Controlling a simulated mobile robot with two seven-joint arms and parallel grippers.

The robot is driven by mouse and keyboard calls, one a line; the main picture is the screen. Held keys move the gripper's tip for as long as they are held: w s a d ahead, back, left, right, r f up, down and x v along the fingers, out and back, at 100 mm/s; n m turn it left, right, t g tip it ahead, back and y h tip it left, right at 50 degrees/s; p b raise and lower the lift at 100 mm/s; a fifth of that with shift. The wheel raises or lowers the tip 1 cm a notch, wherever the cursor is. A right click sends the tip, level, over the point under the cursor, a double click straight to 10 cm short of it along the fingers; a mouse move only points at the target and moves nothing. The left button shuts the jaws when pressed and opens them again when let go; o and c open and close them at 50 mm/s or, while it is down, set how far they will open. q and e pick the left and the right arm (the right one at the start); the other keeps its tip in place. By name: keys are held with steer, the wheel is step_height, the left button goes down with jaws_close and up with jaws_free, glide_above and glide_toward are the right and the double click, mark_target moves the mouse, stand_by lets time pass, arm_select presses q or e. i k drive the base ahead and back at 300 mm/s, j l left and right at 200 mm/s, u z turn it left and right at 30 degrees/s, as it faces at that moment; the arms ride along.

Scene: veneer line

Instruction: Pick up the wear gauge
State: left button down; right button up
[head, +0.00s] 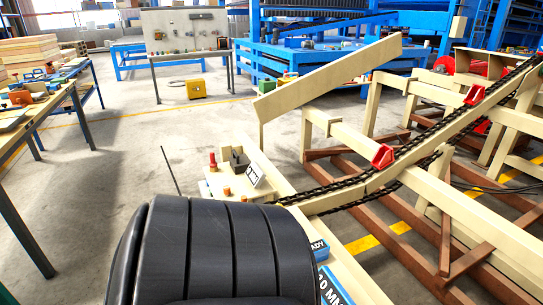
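I cannot tell which thing is the wear gauge. A small cream stand (216,185) beside the chain conveyor holds several small items. They include a red upright piece (213,161), a grey block-shaped item (238,160), a white card or plate with a dark edge (255,175) and a small orange piece (227,192). Neither of my grippers shows in the head view. The bottom middle of the view is blocked by a large dark shape, which hides the near side of the stand.
A chain conveyor (400,165) with cream beams runs along the right. A workbench with tools (50,100) stands at the left. A grey board table (190,55), a yellow box (196,89) and blue machinery (300,60) stand behind. Grey floor (130,130) is open between them.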

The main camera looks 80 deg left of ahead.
mark_target(321, 249)
steer(key=u, duration=2.15)
